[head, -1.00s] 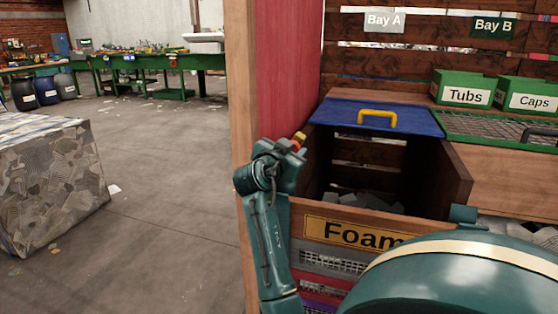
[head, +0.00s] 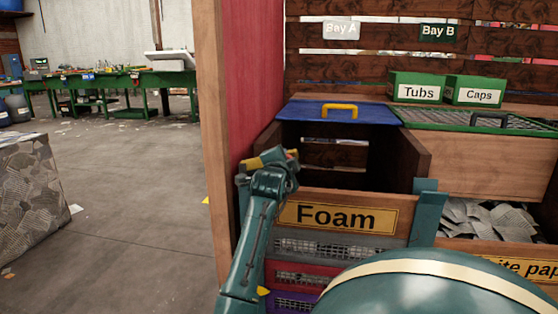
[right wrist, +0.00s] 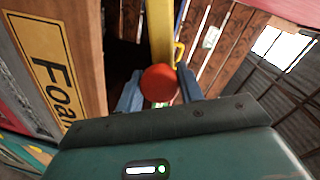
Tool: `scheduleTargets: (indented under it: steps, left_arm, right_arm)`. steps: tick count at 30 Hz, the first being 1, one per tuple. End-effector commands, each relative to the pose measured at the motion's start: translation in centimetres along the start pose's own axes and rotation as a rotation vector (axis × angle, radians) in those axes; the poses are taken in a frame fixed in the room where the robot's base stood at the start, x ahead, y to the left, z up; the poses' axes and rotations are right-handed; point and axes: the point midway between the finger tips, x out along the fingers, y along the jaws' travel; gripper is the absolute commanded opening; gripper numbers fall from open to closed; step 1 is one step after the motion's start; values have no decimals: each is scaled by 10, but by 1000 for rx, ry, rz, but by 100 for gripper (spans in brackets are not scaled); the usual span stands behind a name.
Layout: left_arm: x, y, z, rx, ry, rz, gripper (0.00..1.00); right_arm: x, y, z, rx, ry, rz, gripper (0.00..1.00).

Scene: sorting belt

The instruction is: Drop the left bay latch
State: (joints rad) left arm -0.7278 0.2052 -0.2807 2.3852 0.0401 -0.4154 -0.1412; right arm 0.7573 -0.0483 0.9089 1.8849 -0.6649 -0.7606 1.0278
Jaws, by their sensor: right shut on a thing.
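The left bay latch is a yellow bar (head: 262,160) with a red end, at the left side of the Foam bay in the head view. One of my arms reaches up to it from below. In the right wrist view its round red knob (right wrist: 160,82) sits between the fingers of my right gripper (right wrist: 160,92), which is shut on it. The yellow bar (right wrist: 161,30) runs away from the knob towards the top of that picture. The fingertips are partly hidden behind the knob. I see no left gripper.
The Foam bin front (head: 338,217) and the open dark bay are just right of the latch. A blue lid (head: 300,112) with a yellow handle lies above. A wooden post (head: 212,120) and red panel (head: 262,70) stand at the left. Open floor lies left of the post.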

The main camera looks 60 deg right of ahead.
Motion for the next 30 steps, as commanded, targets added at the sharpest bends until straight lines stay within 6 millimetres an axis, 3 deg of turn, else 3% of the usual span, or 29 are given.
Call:
scheduleTargets:
  steps: [12, 30]
  left_arm:
    - [8, -2, -2, 41, 101, -14, 51]
    - [8, -2, -4, 47, 124, -18, 51]
  right_arm:
    - [4, 33, 8, 250, -23, -11, 0]
    - [5, 40, 12, 313, -32, -10, 0]
